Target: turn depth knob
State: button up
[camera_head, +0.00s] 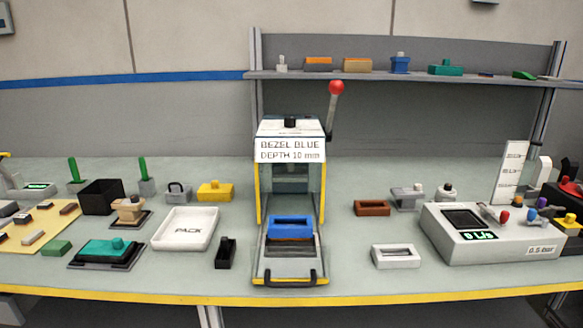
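A small press stands at the middle of the bench, with a white sign (290,150) reading "BEZEL BLUE DEPTH 10 mm". A black knob (290,123) sits on top of the press head (268,127), above the sign; it may be the depth knob, but no mark on it is readable. A lever with a red ball (336,87) rises at the right of the press. A blue part (291,228) lies on the tray low in the press, behind a black handle (290,279). I do not see my gripper in this view, and nothing touches the knob.
A white PACK tray (160,243) and a black holder (226,252) stand left of the press. A white frame (397,246) and a grey gauge box (442,250) marked 0.5 bar stand right. A shelf (400,77) with several small parts runs behind the lever.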

aim_at(290, 121)
jog(key=i+l+u, duration=0.35)
jog(key=i+u, duration=0.2)
jog(key=i, duration=0.6)
